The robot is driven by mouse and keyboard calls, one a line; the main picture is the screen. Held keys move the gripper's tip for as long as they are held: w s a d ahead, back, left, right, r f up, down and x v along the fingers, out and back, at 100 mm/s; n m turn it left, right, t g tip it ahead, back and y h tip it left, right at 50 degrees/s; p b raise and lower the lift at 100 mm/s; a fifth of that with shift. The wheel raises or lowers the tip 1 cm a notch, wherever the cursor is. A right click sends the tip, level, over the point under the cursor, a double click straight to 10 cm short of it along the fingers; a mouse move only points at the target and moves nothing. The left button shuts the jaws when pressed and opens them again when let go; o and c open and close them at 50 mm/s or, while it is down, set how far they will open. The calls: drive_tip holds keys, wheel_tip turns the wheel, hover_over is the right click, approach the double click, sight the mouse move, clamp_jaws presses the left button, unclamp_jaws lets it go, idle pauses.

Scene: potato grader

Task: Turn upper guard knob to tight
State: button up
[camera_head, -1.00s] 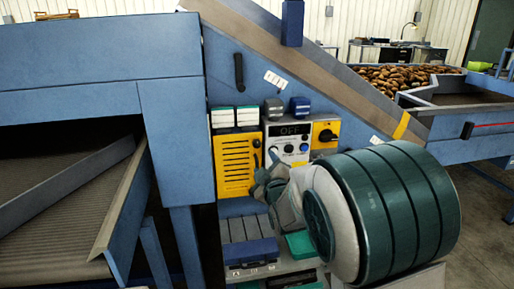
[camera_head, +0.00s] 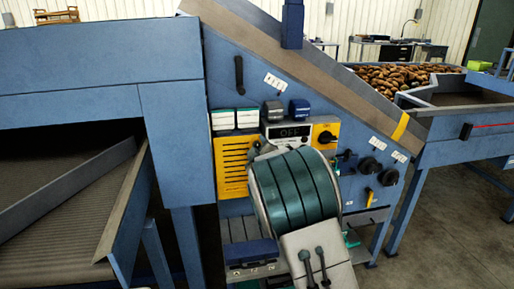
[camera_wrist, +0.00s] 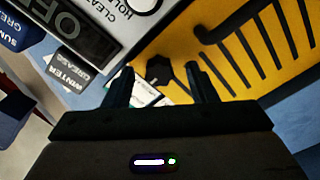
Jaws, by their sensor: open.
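A small dark knob (camera_wrist: 158,68) sits at the edge of the yellow slotted guard in the wrist view; it looks like the upper guard knob. The yellow guard (camera_head: 231,165) is on the blue machine side, left of the control panel. My gripper (camera_wrist: 160,84) is open, with one finger on each side of the knob in the picture. I cannot tell whether the fingers reach around it or stop short of it. Nothing is held. In the head view my arm hides most of the gripper, and the knob's setting is too small to read.
The OFF display panel (camera_head: 290,132) is close beside the gripper; it also shows in the wrist view (camera_wrist: 70,28). A yellow switch box (camera_head: 326,134) and black round knobs (camera_head: 369,167) are to the right. A blue box (camera_head: 251,252) stands below. A conveyor (camera_head: 60,215) is at left.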

drive_tip(key=c, duration=1)
drive_tip(key=shift+f+b, duration=0.1)
drive_tip(key=shift+b, duration=0.4)
drive_tip(key=m+b, duration=0.2)
drive_tip(key=b, duration=0.1)
drive_tip(key=shift+f, duration=0.15)
drive_tip(key=m+b, duration=0.6)
drive_tip(key=b, duration=0.1)
drive_tip(key=shift+d+b, duration=0.15)
drive_tip(key=shift+b, duration=0.25)
drive_tip(key=m+b, duration=0.5)
drive_tip(key=shift+m, duration=0.3)
drive_tip(key=shift+r+m+b, duration=0.15)
drive_tip(key=shift+m+b, duration=0.6)
drive_tip(key=shift+m, duration=0.25)
drive_tip(key=shift+r+m+b, duration=0.1)
drive_tip(key=shift+m+b, duration=0.6)
drive_tip(key=shift+m, duration=0.6)
